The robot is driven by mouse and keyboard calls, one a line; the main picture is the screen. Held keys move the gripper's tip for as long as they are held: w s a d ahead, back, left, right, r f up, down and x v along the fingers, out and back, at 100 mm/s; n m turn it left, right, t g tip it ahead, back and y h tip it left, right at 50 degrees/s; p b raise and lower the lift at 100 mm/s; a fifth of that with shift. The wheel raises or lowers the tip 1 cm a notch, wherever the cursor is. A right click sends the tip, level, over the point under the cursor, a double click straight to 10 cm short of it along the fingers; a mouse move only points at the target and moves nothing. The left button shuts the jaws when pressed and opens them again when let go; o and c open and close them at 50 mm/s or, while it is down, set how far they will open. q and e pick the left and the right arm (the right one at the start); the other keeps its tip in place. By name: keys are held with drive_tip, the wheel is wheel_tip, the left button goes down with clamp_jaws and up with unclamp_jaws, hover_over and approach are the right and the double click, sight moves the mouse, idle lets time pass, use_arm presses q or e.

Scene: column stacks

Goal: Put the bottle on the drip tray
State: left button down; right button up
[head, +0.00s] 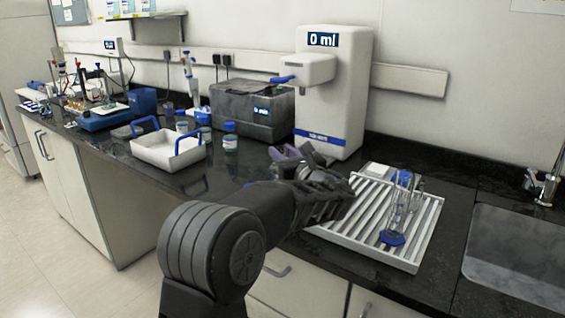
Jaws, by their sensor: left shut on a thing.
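My left gripper (300,158) is over the counter, in front of the white water dispenser (338,105) and at the left edge of the drip tray (427,235). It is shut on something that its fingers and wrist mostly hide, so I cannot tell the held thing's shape. The drip tray is white and slatted. Clear glassware with blue parts (392,238) stands on its right half; its left part shows bare slats. A small blue-capped bottle (230,138) stands on the counter, left of the gripper and apart from it. My right gripper is out of view.
A sink (515,262) with a tap (548,187) lies right of the drip tray. A grey box with a display (250,110) stands left of the dispenser. A white carrier with blue handles (168,148) and several small instruments fill the left counter.

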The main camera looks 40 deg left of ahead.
use_arm(q)
wheel_tip(320, 180, up, 8)
drive_tip(key=shift+r+p, duration=0.1)
drive_tip(key=shift+p, duration=0.4)
